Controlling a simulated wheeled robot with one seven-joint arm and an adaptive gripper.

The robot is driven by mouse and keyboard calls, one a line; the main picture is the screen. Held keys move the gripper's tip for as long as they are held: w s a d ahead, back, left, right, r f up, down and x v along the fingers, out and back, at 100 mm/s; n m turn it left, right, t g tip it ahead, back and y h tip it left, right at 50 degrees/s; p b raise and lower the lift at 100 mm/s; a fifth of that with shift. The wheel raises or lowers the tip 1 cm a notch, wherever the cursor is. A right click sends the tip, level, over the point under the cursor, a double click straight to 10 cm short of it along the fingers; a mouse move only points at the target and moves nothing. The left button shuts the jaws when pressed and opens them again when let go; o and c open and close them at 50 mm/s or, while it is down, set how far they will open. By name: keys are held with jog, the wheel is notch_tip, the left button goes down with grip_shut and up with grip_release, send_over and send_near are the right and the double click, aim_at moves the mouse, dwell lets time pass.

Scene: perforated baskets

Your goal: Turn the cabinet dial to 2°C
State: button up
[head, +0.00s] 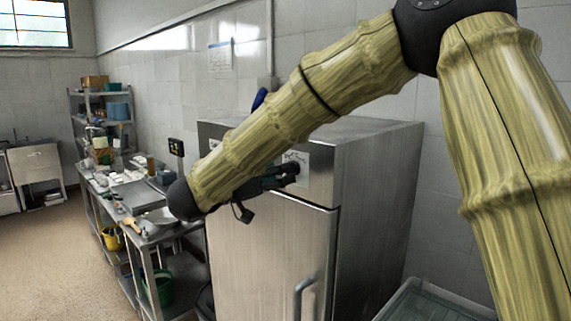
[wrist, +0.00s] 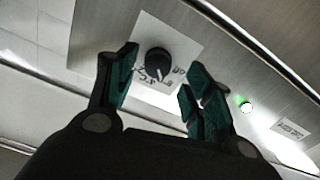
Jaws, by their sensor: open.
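The cabinet dial (wrist: 158,62) is a round black knob on a white label plate (wrist: 178,32), set in the metal cabinet's (head: 265,245) upper front panel. The marks around it appear upside down in the wrist view, and I cannot tell surely which one the dial points to. My gripper (wrist: 160,80) is open, with one dark green-padded finger on each side of the dial. I see a gap between the fingers and the knob, and no clear contact. In the head view my gripper (head: 284,175) is at the panel and hides most of the dial; part of the plate (head: 298,157) shows.
A lit green lamp (wrist: 246,106) and a small label (wrist: 291,130) are on the panel to the right in the wrist view. The cabinet door handle (head: 300,296) projects below. A cluttered metal worktable (head: 150,228) stands left of the cabinet. The floor at far left is clear.

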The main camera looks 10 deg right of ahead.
jog(key=p+x, duration=0.1)
jog(key=x, duration=0.2)
jog(key=shift+w+d, duration=0.2)
jog(key=shift+s+r, duration=0.25)
jog(key=shift+s, duration=0.05)
jog(key=c, duration=0.6)
jog(key=shift+w, duration=0.1)
jog(key=c, duration=0.4)
